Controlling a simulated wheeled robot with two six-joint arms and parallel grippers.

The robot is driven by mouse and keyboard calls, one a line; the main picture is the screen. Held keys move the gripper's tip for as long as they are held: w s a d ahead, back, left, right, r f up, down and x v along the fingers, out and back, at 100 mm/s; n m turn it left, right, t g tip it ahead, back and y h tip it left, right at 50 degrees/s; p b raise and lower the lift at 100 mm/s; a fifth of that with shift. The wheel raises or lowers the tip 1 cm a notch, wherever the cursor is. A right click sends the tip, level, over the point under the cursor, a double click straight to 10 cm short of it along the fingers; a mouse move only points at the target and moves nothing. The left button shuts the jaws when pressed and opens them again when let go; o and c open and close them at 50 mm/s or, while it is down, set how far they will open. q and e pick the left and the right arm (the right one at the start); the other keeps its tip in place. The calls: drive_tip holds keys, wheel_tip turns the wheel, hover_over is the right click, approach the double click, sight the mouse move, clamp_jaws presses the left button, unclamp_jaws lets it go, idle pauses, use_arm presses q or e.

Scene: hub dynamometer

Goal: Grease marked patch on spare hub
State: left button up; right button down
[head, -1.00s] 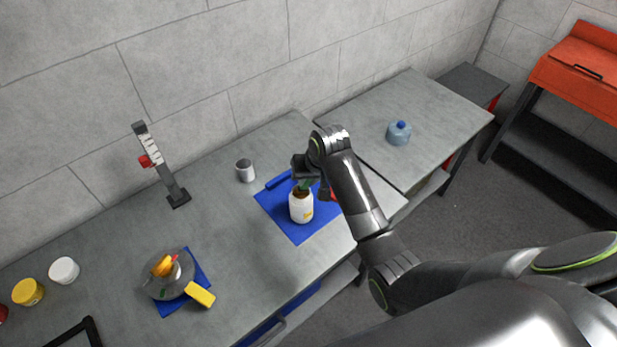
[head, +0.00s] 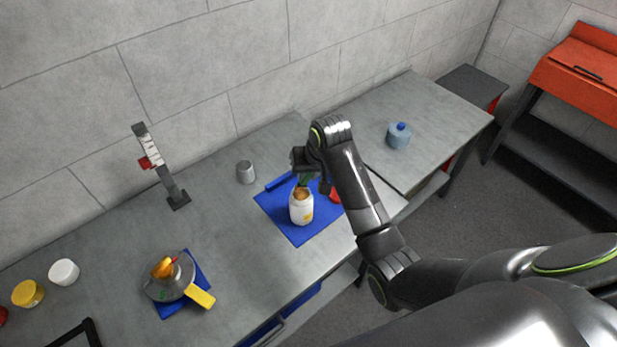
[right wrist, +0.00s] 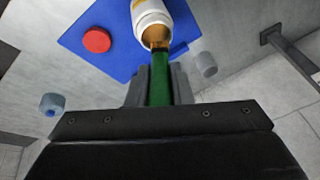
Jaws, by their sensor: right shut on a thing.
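My right gripper (head: 303,178) is shut on a green-handled brush (right wrist: 160,80), above the white jar (head: 301,210). The right wrist view shows the brush's brown end at the mouth of the jar (right wrist: 147,14). I cannot tell how far the tip is inside. The open jar has brown content and stands upright on a blue mat (head: 290,232). A grey round hub-like part (head: 178,284), with an orange-yellow piece on top and a small green mark, sits on another blue mat at lower left. My left gripper is not in view.
A red lid (right wrist: 97,40) lies beside the jar. A grey cup (head: 246,172) and a dark upright stand (head: 170,180) are farther back. A yellow block-like piece (head: 201,297) lies by the hub. A blue-capped container (head: 398,136) stands on the right table.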

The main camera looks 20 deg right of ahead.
drive_tip(key=shift+r, duration=2)
drive_tip(key=shift+f, duration=0.1)
